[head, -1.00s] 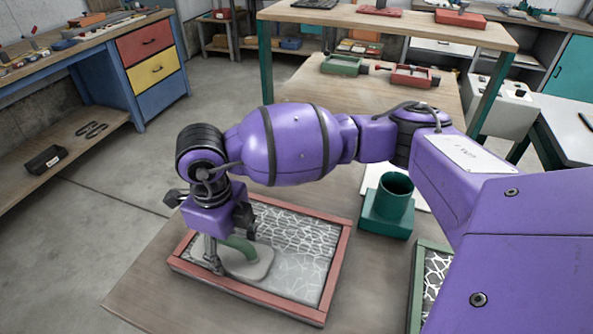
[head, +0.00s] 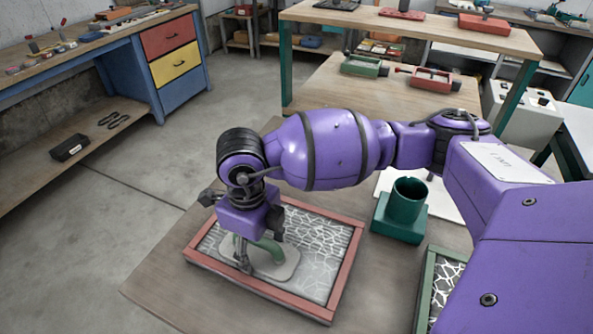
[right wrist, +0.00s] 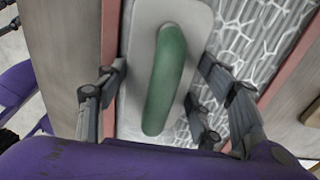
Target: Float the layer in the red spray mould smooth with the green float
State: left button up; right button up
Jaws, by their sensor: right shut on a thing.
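The red spray mould (head: 352,262) lies flat on the table, its layer (head: 315,238) inside showing a pale web of fibres on grey. The web is clear at the back and right, fainter and smoother near the float. The green float (head: 270,247), with a green handle and pale grey plate, lies flat on the left front part of the layer. My right gripper (head: 258,255) is shut on its handle from above. In the right wrist view, the handle (right wrist: 165,85) runs between the fingers, the plate under it. My left gripper is not in view.
A dark green cup on a square base (head: 405,205) stands behind the mould's right side. A green-framed mould (head: 428,285) lies right, partly hidden by my arm. The raised shelf (head: 400,22) with tools stands behind. Bare table shows in front of the red mould.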

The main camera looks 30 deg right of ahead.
aim_at(291, 268)
jog(key=shift+s+d+f, duration=0.1)
jog(key=shift+s+d, duration=0.2)
jog(key=shift+s, duration=0.45)
jog(key=shift+s+d+f+p, duration=0.1)
jog(key=shift+s+d+p, duration=0.15)
jog(key=shift+s+d, duration=0.25)
jog(key=shift+s+d+f+p, duration=0.1)
jog(key=shift+s+d+p, duration=0.15)
jog(key=shift+s, duration=0.3)
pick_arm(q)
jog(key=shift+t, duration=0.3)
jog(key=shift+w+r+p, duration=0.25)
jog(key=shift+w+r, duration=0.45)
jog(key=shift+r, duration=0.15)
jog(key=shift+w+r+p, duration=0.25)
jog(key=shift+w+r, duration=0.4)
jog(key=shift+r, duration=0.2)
pick_arm(e)
jog(key=shift+s+d+r, duration=0.1)
jog(key=shift+s+d, duration=0.45)
jog(key=shift+s, duration=0.2)
jog(key=shift+s+d+r, duration=0.1)
jog(key=shift+s+d, duration=0.45)
jog(key=shift+s, duration=0.2)
